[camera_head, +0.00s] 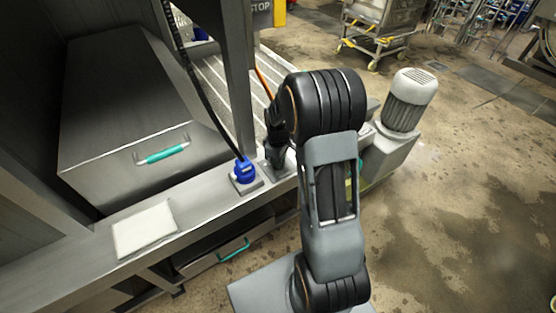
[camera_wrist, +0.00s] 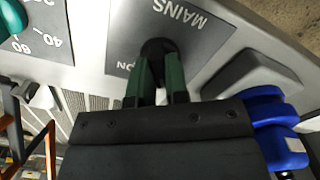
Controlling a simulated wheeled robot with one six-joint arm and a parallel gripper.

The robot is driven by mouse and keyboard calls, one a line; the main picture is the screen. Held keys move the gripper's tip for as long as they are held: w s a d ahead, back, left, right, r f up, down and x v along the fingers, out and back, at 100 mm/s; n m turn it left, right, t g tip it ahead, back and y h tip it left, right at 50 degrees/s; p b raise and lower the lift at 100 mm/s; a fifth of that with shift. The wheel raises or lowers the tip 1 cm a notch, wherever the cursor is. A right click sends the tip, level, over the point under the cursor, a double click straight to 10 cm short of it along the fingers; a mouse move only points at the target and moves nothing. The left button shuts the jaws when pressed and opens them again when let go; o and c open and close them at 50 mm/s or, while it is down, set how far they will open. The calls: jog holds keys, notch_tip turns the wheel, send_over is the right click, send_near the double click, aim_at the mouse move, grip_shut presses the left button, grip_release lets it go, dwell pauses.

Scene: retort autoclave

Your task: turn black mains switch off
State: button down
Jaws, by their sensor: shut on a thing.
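The black mains switch (camera_wrist: 157,47) is a round dark knob on a grey plate (camera_wrist: 205,38). The plate reads "MAINS" and "ON", upside down in the wrist view. My gripper (camera_wrist: 159,75) has two dark green fingers, one on either side of the knob, shut on it. The fingers hide part of the knob, so its exact setting is hard to read. In the head view my arm covers the switch.
A blue plug (camera_head: 243,171) with a black cable stands on the steel ledge (camera_head: 205,198); blue parts (camera_wrist: 275,125) show beside my gripper. A teal dial (camera_wrist: 12,18) is at the wrist view's upper left. A motor (camera_head: 409,100) stands behind my arm. Floor at right is open.

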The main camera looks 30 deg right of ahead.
jog(key=shift+n, duration=1.4)
jog(key=c, duration=1.1)
grip_release()
jog(key=shift+r, duration=0.1)
notch_tip(320, 180, up, 14)
jog(key=shift+f, duration=0.15)
